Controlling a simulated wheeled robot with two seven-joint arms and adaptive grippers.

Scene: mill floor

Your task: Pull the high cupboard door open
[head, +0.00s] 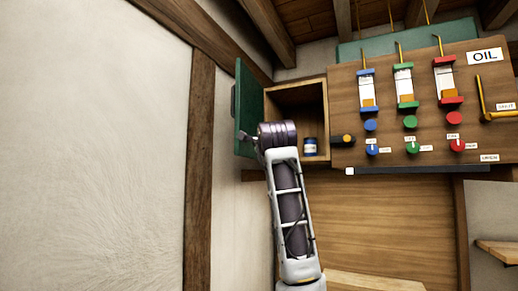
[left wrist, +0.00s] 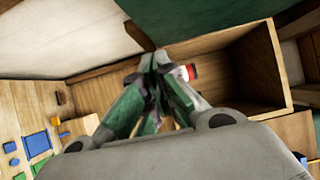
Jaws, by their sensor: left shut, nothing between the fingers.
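The high cupboard (head: 296,97) is a wooden box on the wall, with its front open in the head view. Its green door (head: 249,105) stands swung out at the left side, with a dark handle (head: 233,101) on its outer face. The green door (left wrist: 205,18) spans the top there. My right gripper is not in view.
A small blue-and-white jar (head: 310,146) stands inside the cupboard. A red-and-white item (left wrist: 188,72) shows beside the fingertips. To the right is an OIL panel (head: 350,150) with gauges and coloured knobs. A timber post (head: 199,170) and plaster wall (head: 95,150) lie left.

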